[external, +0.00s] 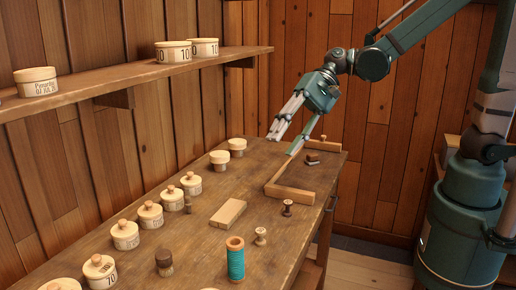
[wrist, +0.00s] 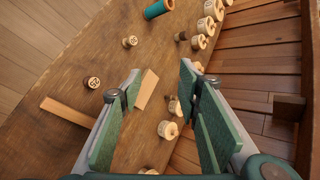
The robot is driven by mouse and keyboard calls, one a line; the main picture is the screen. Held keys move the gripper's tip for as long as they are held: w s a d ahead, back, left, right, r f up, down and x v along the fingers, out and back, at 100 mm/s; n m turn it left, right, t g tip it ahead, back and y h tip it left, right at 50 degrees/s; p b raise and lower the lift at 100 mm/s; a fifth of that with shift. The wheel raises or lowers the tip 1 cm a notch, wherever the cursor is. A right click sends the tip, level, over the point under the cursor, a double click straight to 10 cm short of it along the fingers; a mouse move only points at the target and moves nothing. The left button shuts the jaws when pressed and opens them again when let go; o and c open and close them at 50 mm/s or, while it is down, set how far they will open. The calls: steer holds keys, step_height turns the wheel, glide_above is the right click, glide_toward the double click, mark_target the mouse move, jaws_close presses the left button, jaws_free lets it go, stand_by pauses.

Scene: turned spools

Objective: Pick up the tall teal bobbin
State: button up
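The tall teal bobbin (external: 235,260) stands upright near the front edge of the wooden table (external: 200,232). It has teal thread wound between pale wooden ends. In the wrist view the teal bobbin (wrist: 158,9) shows at the top edge, beyond the fingertips. My gripper (external: 287,144) is above the far end of the table, well away from the bobbin. In the wrist view my gripper (wrist: 160,78) has its green finger pads wide apart with nothing held between them.
A pale wooden block (external: 228,213) lies mid-table. Small spools (external: 260,236) stand between it and the right edge. Lidded round boxes (external: 150,215) line the left side, with a dark spool (external: 164,263) near them. A wooden rail (external: 290,194) borders the far right corner. A shelf (external: 130,78) runs above the left.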

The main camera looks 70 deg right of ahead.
steer(key=w+a+f+m+g+y+b, duration=0.1)
steer(key=w+a+f+m+y+b, duration=0.15)
steer(key=a, duration=0.35)
steer(key=w+a+f+m+g+y+b, duration=0.1)
steer(key=a+f+g+y, duration=0.1)
steer(key=a+f, duration=0.3)
steer(key=m+g+y+b, duration=0.3)
steer(key=m+y, duration=0.1)
glide_toward(236, 239)
steer(key=a, duration=0.3)
steer(key=shift+s+a+f, duration=0.1)
steer(key=shift+a+f, duration=0.1)
steer(key=shift+f, duration=0.15)
steer(key=shift+a, duration=0.1)
steer(key=shift+s+a, duration=0.1)
steer(key=shift+a, duration=1.1)
steer(key=shift+a, duration=0.1)
steer(key=shift+s+a+b, duration=0.15)
steer(key=shift+a+b, duration=0.3)
steer(key=shift+a, duration=0.8)
steer(key=shift+s+a+b, duration=0.15)
steer(key=shift+a+b, duration=0.3)
steer(key=shift+a, duration=0.8)
steer(key=c, duration=0.8)
